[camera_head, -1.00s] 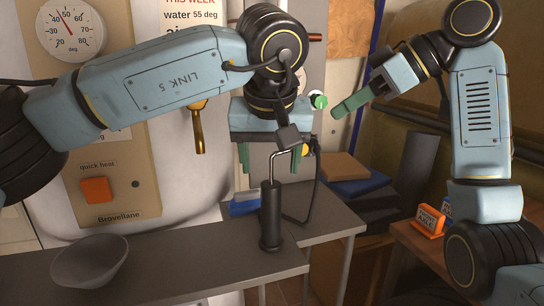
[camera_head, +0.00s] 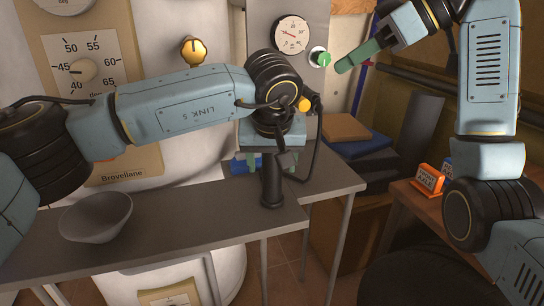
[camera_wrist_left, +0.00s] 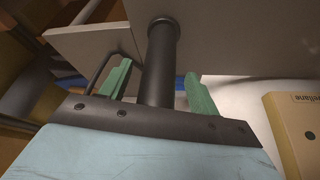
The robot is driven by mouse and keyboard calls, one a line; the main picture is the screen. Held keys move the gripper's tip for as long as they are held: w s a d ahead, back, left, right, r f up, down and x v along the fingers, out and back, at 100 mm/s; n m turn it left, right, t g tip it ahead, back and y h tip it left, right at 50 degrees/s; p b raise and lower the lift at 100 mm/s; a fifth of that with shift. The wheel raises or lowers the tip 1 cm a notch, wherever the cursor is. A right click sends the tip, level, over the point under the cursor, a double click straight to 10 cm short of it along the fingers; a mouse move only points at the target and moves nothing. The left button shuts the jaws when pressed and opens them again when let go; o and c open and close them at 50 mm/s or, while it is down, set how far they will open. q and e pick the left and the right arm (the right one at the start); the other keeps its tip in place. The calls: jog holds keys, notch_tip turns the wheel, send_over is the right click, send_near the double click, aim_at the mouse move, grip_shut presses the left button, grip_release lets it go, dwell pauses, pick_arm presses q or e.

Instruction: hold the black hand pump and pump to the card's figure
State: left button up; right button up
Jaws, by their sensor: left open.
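The black hand pump (camera_head: 272,182) stands upright on the grey bench; its top is hidden behind my left gripper in the head view. My left gripper (camera_head: 266,162) is open and points down over it. In the left wrist view the pump's black barrel (camera_wrist_left: 158,62) lies between the two green fingers of the left gripper (camera_wrist_left: 158,88), with a gap on each side. A round gauge (camera_head: 293,34) with a red needle is on the panel behind. My right gripper (camera_head: 356,57) is raised at upper right, away from the pump; its fingers overlap in view. The card is not in view.
A black hose (camera_head: 318,150) loops beside the pump near a yellow knob (camera_head: 305,104). A grey bowl (camera_head: 96,216) sits on the bench (camera_head: 180,212) at left. A green knob (camera_head: 319,57) is near the right gripper. An orange sign (camera_head: 429,180) stands on a table at right.

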pick_arm(q)
jog(key=c, duration=1.2)
dwell(0.3)
